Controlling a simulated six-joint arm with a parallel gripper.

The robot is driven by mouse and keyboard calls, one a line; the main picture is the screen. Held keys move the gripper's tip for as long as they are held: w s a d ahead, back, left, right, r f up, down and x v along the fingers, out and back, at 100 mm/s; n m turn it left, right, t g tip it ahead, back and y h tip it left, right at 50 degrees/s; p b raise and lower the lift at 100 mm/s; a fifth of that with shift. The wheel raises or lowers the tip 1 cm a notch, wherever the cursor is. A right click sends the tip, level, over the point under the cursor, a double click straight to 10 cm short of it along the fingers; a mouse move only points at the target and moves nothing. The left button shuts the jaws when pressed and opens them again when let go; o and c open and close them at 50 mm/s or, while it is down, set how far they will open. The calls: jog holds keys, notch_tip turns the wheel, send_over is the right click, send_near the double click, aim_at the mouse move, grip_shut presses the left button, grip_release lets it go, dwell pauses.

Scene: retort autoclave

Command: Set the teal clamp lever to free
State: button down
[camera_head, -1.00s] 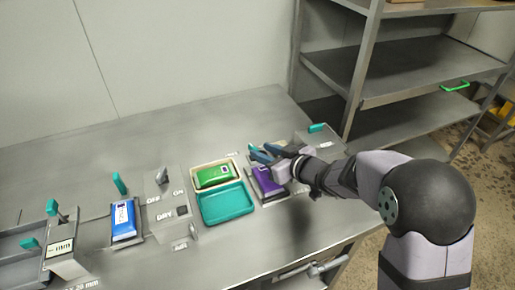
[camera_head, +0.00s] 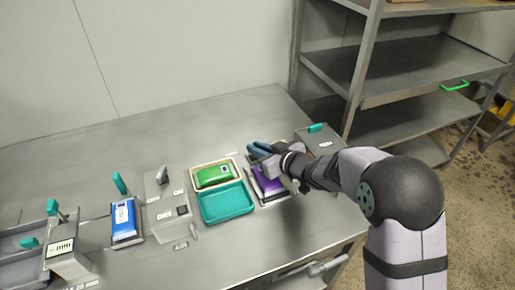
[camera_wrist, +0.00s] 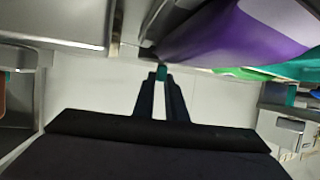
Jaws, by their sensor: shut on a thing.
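My gripper (camera_head: 258,148) is at the back of the holder with the purple pouch (camera_head: 268,182). In the wrist view its fingertips (camera_wrist: 162,76) are closed on a small teal clamp lever (camera_wrist: 162,70). Only the lever's tip shows between the fingers; in the head view the fingers hide it. The purple pouch (camera_wrist: 232,32) fills the upper part of the wrist view, close to the fingertips. The lever's exact angle cannot be told.
A teal tray (camera_head: 227,203) and a green pouch (camera_head: 213,175) in a cream tray lie to the left. A blue pouch (camera_head: 124,218) with another teal lever (camera_head: 119,183) stands further left. A grey box (camera_head: 325,143) with a teal piece (camera_head: 316,127) is right of my gripper.

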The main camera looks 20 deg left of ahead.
jog(key=p, duration=0.3)
jog(key=shift+w+r+n, duration=0.2)
jog(key=shift+r+n, duration=0.1)
jog(key=shift+r, duration=0.1)
jog(key=n+g+p, duration=0.1)
jog(key=p, duration=0.1)
jog(key=n+g+y+p, duration=0.1)
jog(key=g+p, duration=0.1)
jog(key=p, duration=0.1)
jog(key=shift+w+n, duration=0.2)
jog(key=shift+n, duration=0.1)
jog(key=shift+f+n+g+y+p, duration=0.3)
jog(key=shift+n+g+p, duration=0.35)
jog(key=shift+g, duration=0.25)
jog(key=c, duration=1.8)
grip_release()
jog(key=shift+d, duration=0.1)
